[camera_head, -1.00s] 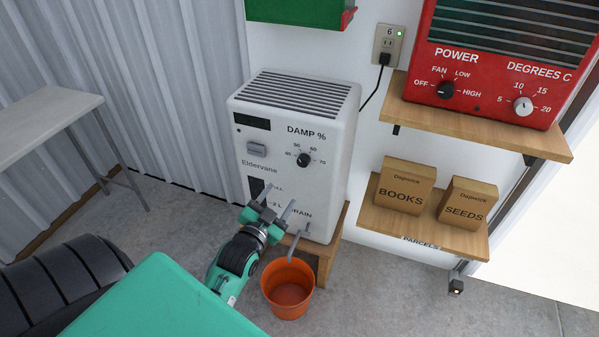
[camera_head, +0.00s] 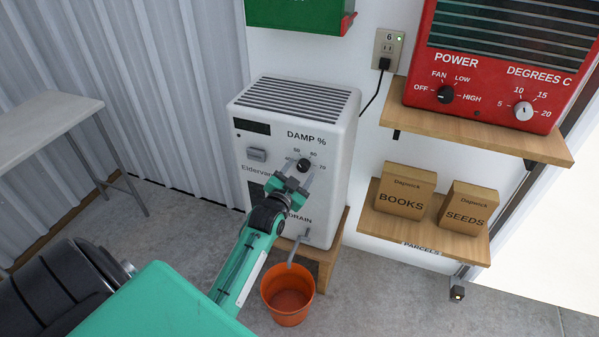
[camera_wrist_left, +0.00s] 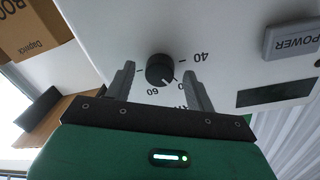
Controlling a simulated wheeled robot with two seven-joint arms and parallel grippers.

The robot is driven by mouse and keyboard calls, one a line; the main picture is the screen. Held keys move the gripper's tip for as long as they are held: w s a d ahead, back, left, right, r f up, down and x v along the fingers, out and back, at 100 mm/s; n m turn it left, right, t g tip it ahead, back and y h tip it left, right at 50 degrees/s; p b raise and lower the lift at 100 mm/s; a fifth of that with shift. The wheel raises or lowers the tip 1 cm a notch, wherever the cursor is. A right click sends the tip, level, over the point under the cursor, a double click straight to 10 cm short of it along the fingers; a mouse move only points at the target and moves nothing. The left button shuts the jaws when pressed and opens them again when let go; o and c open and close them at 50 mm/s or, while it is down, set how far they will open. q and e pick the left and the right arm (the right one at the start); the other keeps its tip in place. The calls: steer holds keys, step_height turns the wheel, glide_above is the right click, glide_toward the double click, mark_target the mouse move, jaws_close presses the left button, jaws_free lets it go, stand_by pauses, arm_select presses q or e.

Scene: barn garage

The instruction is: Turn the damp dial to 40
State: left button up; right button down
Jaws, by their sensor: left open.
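The damp dial (camera_head: 304,165) is a small black knob under the "DAMP %" label on the white dehumidifier (camera_head: 341,150). It also shows in the left wrist view (camera_wrist_left: 160,69), with 40 and 60 readable around it. A light mark on its edge faces the lower right there; I cannot read its exact setting. My left gripper (camera_head: 299,173) is open in front of the dial. Its two fingers (camera_wrist_left: 160,85) are spread on either side of the dial in the wrist view, and contact cannot be made out. The gripper hides part of the dehumidifier's lower front. My right gripper is not seen.
An orange bucket (camera_head: 288,293) stands below the drain spout. The dehumidifier rests on a wooden stand (camera_head: 326,262). To the right, shelves hold a red heater (camera_head: 482,105) and two cartons (camera_head: 404,190). A grey bench (camera_head: 45,127) stands left.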

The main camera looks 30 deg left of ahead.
arm_select(q)
steer(key=shift+w, duration=0.3)
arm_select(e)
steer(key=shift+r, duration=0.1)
arm_select(q)
steer(key=shift+c, duration=0.4)
steer(key=c, duration=0.9)
steer(key=n+p, duration=0.5)
steer(key=n, duration=0.5)
steer(key=shift+p, duration=0.4)
steer(key=shift+n+y, duration=0.3)
steer(key=shift+n, duration=0.9)
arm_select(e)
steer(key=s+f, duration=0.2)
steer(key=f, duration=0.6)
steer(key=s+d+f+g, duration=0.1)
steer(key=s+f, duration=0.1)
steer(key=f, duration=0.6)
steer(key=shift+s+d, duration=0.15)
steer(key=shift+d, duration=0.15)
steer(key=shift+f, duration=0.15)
